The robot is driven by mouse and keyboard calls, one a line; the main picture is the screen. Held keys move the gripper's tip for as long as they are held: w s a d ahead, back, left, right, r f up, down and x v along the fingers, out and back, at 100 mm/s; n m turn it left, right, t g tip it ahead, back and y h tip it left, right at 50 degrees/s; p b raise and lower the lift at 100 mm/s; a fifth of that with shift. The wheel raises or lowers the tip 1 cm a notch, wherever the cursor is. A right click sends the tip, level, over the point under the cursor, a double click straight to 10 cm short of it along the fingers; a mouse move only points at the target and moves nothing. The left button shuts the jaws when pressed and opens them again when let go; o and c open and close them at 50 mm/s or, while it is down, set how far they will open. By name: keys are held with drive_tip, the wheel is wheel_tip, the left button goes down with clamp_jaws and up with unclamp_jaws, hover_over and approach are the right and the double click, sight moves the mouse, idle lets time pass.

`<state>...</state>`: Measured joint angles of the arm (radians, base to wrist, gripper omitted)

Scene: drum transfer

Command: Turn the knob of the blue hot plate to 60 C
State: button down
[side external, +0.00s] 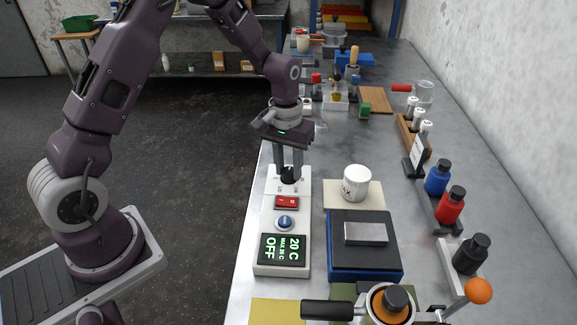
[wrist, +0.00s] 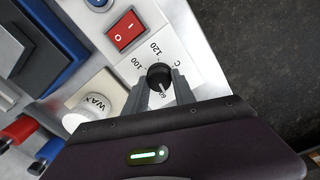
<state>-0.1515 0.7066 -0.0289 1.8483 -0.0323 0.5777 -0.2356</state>
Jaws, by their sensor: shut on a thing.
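The black knob (side external: 288,175) is at the far end of the white control box (side external: 257,240), beside the blue hot plate (side external: 366,275). My gripper (side external: 288,170) points down with its two fingers shut on the knob. In the wrist view the fingers (wrist: 160,86) flank the knob (wrist: 158,73). Its white pointer line faces the gripper, near a small mark that looks like 60 but is partly hidden. The dial marks 100 and 120 show clearly. The display (side external: 282,249) reads 20 C, MAX 20 C, OFF. A red switch (side external: 287,203) and a blue button (side external: 285,222) lie between.
A white WAX jar (side external: 356,184) stands close to the right of the control box. A metal block (side external: 366,233) lies on the hot plate. Blue (side external: 437,178) and red (side external: 450,205) bottles stand further right. A black-handled item (side external: 328,310) is in front.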

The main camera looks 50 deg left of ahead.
sight(288, 169)
drive_tip(key=shift+m, duration=1.9)
drive_tip(key=c, duration=1)
unclamp_jaws()
drive_tip(key=shift+c, duration=0.2)
wheel_tip(288, 169, up, 7)
drive_tip(key=shift+a+r, duration=0.1)
drive_tip(key=shift+r, duration=0.1)
